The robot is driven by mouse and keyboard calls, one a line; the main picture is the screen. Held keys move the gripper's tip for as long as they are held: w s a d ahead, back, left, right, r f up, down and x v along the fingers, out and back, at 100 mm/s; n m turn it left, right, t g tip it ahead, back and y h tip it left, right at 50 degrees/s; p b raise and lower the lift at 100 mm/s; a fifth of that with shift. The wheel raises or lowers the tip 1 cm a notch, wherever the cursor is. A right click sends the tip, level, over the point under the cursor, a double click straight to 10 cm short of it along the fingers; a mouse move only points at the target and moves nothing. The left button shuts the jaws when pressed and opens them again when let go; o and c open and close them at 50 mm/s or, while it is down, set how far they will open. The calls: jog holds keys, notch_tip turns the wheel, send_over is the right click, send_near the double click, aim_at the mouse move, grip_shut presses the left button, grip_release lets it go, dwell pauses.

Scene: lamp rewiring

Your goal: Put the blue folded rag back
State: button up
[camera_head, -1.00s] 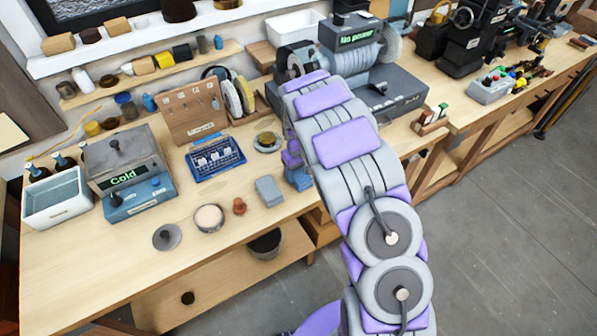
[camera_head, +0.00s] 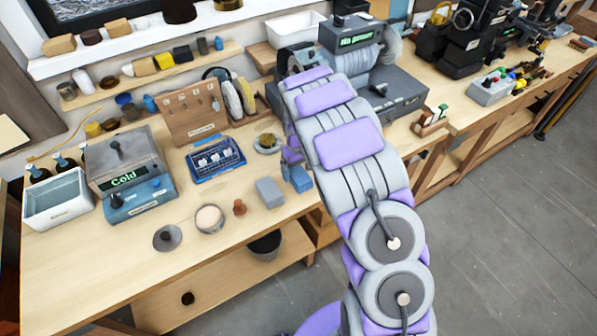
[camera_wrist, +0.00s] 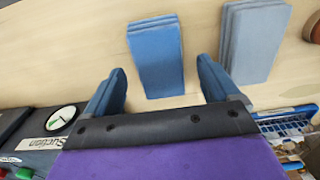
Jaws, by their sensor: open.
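The blue folded rag (camera_wrist: 155,58) lies on the wooden bench in the wrist view, with its layered edge at the top. My gripper (camera_wrist: 160,68) is open, its two dark blue fingers apart at the left and right of the rag's near part. No contact with the rag shows; the height between them is hard to tell. In the head view the blue rag (camera_head: 301,180) shows partly beside my arm, which hides much of my gripper. A paler grey-blue folded rag (camera_wrist: 254,42) lies just right of it in the wrist view; it also shows in the head view (camera_head: 269,192).
The bench (camera_head: 110,270) is bare toward its front left. A small reddish-brown pot (camera_head: 239,207), a round tin (camera_head: 210,218) and a blue rack (camera_head: 215,160) stand near the rags. The grey "No power" machine (camera_head: 400,95) stands behind my arm.

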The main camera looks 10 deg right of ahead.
aim_at(299, 174)
jog(key=s+d+r+m+p, duration=0.1)
jog(key=s+r, duration=0.2)
jog(key=r, duration=0.5)
jog(key=s+r, duration=0.4)
jog(key=r, duration=0.4)
jog(key=s+r+m, duration=0.1)
jog(key=s+r, duration=0.1)
jog(key=s, duration=0.9)
jog(key=s+r+g, duration=0.1)
jog(key=s+r, duration=0.2)
jog(key=s, duration=0.9)
jog(key=s+a+r+m, duration=0.1)
jog(key=s+r, duration=0.2)
jog(key=s, duration=0.9)
jog(key=shift+m+g, duration=0.3)
jog(key=shift+g, duration=0.1)
